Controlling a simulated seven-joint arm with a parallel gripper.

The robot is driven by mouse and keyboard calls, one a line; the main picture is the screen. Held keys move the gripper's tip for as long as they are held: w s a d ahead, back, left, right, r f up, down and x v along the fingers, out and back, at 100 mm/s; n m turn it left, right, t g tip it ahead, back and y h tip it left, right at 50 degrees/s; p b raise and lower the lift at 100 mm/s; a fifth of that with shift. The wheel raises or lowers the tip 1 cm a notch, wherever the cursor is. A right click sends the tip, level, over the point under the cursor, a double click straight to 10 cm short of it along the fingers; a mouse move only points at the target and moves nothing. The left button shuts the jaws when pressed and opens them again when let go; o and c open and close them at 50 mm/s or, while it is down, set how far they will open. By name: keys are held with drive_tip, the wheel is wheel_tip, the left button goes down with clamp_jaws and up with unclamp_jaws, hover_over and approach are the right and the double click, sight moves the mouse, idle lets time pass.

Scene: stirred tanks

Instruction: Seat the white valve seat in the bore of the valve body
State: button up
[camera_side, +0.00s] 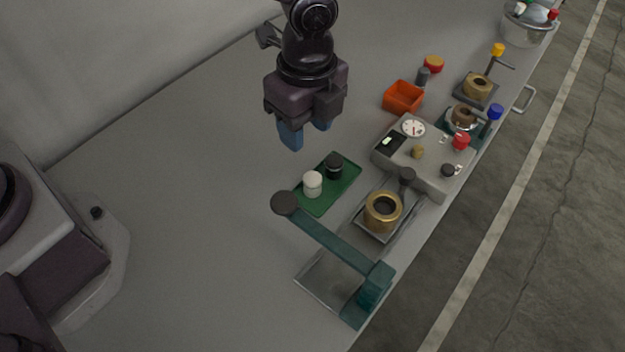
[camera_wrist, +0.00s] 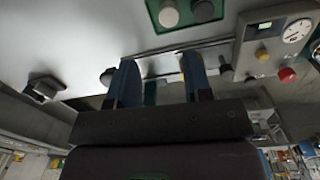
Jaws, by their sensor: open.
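The white valve seat (camera_side: 312,181) stands on a green tray, beside a black piece of similar shape (camera_side: 334,164). The white seat also shows at the top of the wrist view (camera_wrist: 169,14). The brass valve body (camera_side: 383,211) sits in a grey holder at the front edge of the bench, its dark bore facing up. My gripper (camera_side: 305,139) has blue fingers, open and empty, above the bench behind the tray. The fingers also show apart in the wrist view (camera_wrist: 157,80).
An orange bin (camera_side: 403,96) and more brass fittings (camera_side: 477,85) stand further right. The bench left of the tray is clear.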

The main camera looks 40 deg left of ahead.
sight(313, 178)
drive_tip(key=f, duration=0.4)
drive_tip(key=f+m, duration=0.1)
drive_tip(key=f, duration=0.3)
drive_tip(key=w+f+m, duration=0.1)
drive_tip(key=f, duration=0.3)
drive_tip(key=shift+d+f, duration=0.15)
drive_tip(key=shift+d, duration=0.1)
drive_tip(key=c, duration=0.7)
